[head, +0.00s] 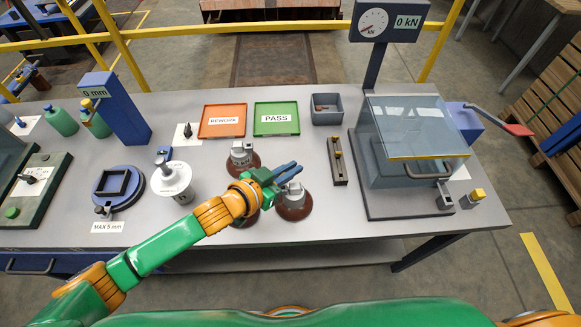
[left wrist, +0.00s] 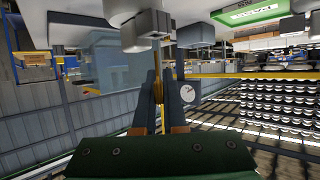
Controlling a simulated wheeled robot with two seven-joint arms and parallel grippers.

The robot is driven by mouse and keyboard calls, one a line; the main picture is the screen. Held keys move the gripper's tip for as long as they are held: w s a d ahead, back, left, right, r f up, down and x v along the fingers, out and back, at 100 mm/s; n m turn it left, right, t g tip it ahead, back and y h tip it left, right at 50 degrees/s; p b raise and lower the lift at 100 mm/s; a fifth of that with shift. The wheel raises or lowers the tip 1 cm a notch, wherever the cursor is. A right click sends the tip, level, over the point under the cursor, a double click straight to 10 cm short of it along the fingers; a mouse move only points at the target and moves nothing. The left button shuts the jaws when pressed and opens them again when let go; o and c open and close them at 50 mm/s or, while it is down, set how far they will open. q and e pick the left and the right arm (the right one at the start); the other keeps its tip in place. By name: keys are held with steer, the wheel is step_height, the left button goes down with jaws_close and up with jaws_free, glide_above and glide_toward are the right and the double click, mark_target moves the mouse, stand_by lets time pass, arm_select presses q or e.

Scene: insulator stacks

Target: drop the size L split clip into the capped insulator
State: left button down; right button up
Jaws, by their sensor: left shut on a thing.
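My left gripper (head: 288,172) reaches in over the brown insulators from the left. In the left wrist view, the gripper (left wrist: 158,88) is shut on a thin brass-coloured piece, seemingly the split clip (left wrist: 158,62), between its fingers. Its size mark cannot be read. A brown insulator with a grey metal cap (head: 293,202) stands just below the fingertips in the head view. Another brown capped insulator (head: 241,155) stands farther back, and a third (head: 246,217) is partly hidden by my gripper. Which one the task means cannot be told. My right gripper is out of view.
A white insulator (head: 174,183) stands at left. A dark slotted holder (head: 339,166) is right of the insulators. Orange REWORK tray (head: 222,120), green PASS tray (head: 277,118) and a grey bin (head: 326,108) lie behind. A clear-shielded press (head: 414,125) stands at right.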

arm_select(q)
steer(key=shift+p, duration=0.3)
steer(key=shift+f+b, duration=1.1)
steer(key=shift+f, duration=0.45)
steer(key=c, duration=0.9)
jaws_free()
steer(key=shift+f, duration=0.1)
steer(key=v, duration=0.7)
steer(key=shift+s+a, duration=0.1)
